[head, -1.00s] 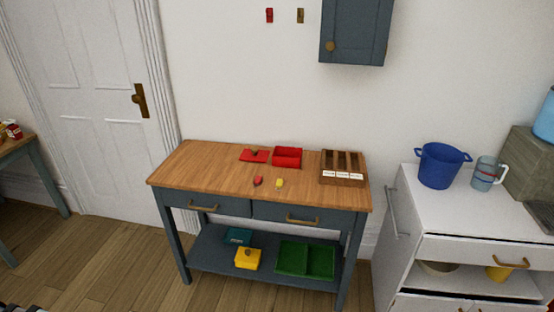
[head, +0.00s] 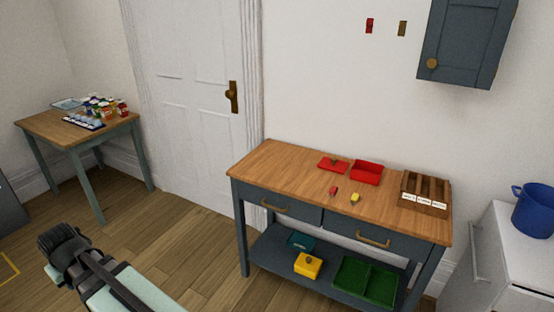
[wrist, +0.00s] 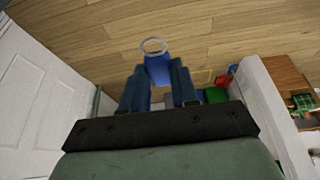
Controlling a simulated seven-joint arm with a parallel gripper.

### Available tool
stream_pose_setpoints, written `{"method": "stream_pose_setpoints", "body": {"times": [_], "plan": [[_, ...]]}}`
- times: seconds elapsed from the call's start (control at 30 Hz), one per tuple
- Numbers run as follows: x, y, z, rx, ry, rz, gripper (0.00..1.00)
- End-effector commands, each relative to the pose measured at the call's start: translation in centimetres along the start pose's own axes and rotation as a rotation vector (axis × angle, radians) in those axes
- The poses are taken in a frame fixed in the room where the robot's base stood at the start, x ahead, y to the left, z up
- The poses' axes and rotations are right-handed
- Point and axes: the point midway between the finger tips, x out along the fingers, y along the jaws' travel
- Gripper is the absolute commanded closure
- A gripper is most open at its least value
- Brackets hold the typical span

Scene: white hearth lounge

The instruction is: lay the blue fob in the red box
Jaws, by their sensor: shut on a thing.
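The blue fob (wrist: 158,68) with its pale ring is between the fingers of my gripper (wrist: 159,76) in the wrist view. My gripper is shut on it and holds it up above the wooden floor. The red box (head: 366,180) stands open at the back of the wood-topped table in the head view. Its inside looks empty. A flat red lid (head: 325,164) with a small knob lies just left of it. The fob is not visible in the head view, where my arm shows at lower left, well away from the box.
A red fob (head: 334,190) and a yellow fob (head: 355,197) lie in front of the box. A wooden divided tray (head: 425,206) with labels stands at right. The lower shelf holds a yellow box (head: 308,266) and a green tray (head: 366,280). A side table (head: 60,127) stands far left.

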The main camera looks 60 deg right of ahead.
Motion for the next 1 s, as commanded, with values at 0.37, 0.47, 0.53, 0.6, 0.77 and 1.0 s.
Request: {"method": "stream_pose_setpoints", "body": {"times": [0.37, 0.47, 0.53, 0.6, 0.77, 1.0], "plan": [[-0.3, 10.1, 0.8, 0.152, 0.001, 0.063, 1.00], [-0.6, 13.0, 1.2, 0.196, 0.001, 0.081, 1.00], [-0.7, 14.9, 1.6, 0.225, 0.001, 0.094, 1.00], [-0.9, 16.9, 2.0, 0.255, 0.001, 0.106, 1.00], [-1.4, 21.2, 3.0, 0.322, 0.002, 0.134, 1.00], [-2.4, 27.8, 5.0, 0.425, 0.003, 0.177, 1.00]]}}
